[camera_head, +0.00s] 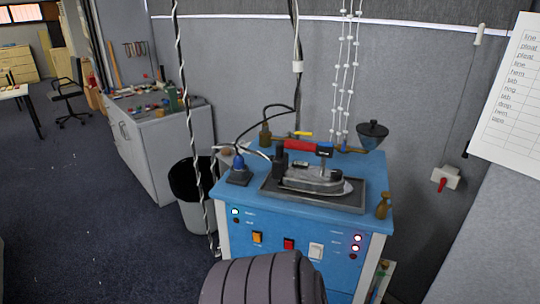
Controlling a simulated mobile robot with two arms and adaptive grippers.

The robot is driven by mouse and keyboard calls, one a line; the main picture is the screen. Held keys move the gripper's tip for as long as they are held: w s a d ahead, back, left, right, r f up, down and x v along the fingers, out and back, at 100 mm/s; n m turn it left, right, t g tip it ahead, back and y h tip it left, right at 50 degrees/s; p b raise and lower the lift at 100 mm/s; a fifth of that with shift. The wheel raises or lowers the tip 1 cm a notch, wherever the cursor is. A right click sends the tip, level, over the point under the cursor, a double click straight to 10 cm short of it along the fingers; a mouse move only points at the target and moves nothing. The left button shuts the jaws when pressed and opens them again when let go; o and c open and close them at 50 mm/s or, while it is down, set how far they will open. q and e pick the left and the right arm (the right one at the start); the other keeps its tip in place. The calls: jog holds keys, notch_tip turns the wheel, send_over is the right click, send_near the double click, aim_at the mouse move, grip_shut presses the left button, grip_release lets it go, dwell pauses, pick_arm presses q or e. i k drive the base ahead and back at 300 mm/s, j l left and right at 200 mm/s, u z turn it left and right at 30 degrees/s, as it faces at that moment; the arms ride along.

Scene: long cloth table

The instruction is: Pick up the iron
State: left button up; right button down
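The iron (316,180), with a silver-grey body and dark upper parts, rests on a dark rectangular tray (355,208). The tray lies on top of a blue steam station (255,210). The iron's tip points to the right. A dark upright part stands at its left end, and I cannot tell whether it belongs to the iron. Neither of my grippers shows in this view, and nothing is seen touching the iron.
A blue-and-black fitting (239,170) stands left of the tray, a brass piece (382,206) right of it. A red pipe (300,146) and a black funnel (372,135) are behind. Cables hang from above. A bin (193,210) stands left. A dark ribbed shape (263,281) fills the bottom foreground.

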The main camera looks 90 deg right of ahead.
aim_at(299, 178)
jog(key=j+z, duration=0.1)
jog(key=z, duration=2.55)
